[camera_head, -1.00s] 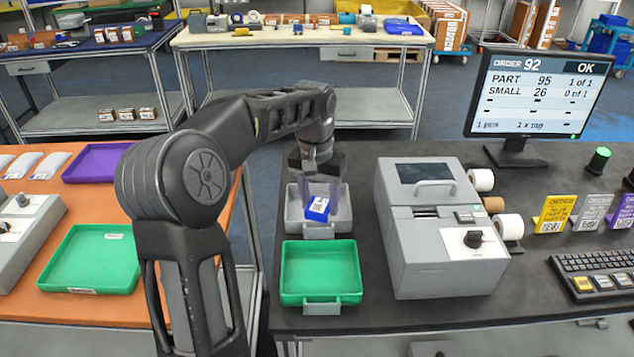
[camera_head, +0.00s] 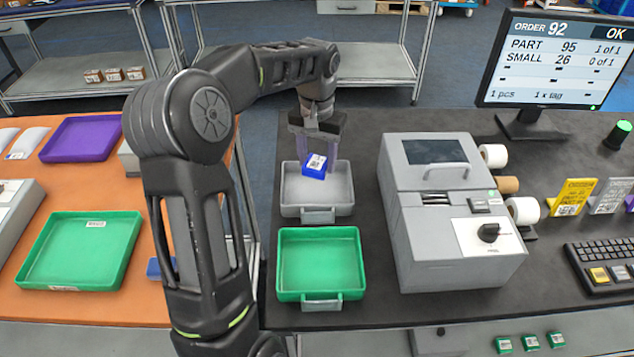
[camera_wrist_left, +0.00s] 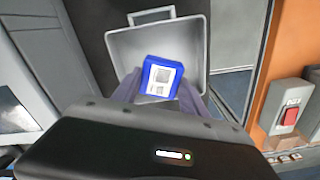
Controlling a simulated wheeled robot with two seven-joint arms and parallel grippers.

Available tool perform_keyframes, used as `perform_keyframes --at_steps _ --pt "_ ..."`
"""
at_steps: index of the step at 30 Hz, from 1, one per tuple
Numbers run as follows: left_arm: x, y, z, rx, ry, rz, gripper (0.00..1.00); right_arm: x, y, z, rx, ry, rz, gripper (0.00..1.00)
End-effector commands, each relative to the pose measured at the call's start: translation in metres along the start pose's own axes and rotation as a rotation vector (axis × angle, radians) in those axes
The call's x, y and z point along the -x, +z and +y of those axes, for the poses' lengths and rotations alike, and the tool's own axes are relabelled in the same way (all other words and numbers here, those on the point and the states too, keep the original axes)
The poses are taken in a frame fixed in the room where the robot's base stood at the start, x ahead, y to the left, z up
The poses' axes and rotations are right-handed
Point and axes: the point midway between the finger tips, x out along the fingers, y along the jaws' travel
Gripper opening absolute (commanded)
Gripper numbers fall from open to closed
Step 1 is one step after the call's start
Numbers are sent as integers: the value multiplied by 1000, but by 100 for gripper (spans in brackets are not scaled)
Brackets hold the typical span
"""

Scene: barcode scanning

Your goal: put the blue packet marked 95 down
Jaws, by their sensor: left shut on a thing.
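The blue packet (camera_head: 315,165) has a white label whose number is too small to read. My left gripper (camera_head: 317,160) is shut on the packet over the grey tray (camera_head: 300,208). In the left wrist view the packet (camera_wrist_left: 161,77) sits between the finger tips, with the inside of the grey tray (camera_wrist_left: 197,45) behind it. I cannot tell how far the packet is above the tray floor. My right gripper is not in view.
An empty green tray (camera_head: 319,263) stands just in front of the grey tray. A grey label machine (camera_head: 450,215) stands close on the right. The monitor (camera_head: 555,65) reads order 92, OK. Another green tray (camera_head: 82,250) lies on the orange table.

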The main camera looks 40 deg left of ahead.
Motion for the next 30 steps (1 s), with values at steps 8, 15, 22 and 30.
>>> perform_keyframes --at_steps 8,15,22,30 --pt "-34 -1 0 -1 0 2 3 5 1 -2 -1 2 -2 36" --pt "-34 -1 0 -1 0 2 3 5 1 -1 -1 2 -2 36" --pt "-58 0 0 0 1 -2 3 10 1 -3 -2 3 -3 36" --pt "-71 0 0 -1 0 2 3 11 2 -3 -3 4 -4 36"
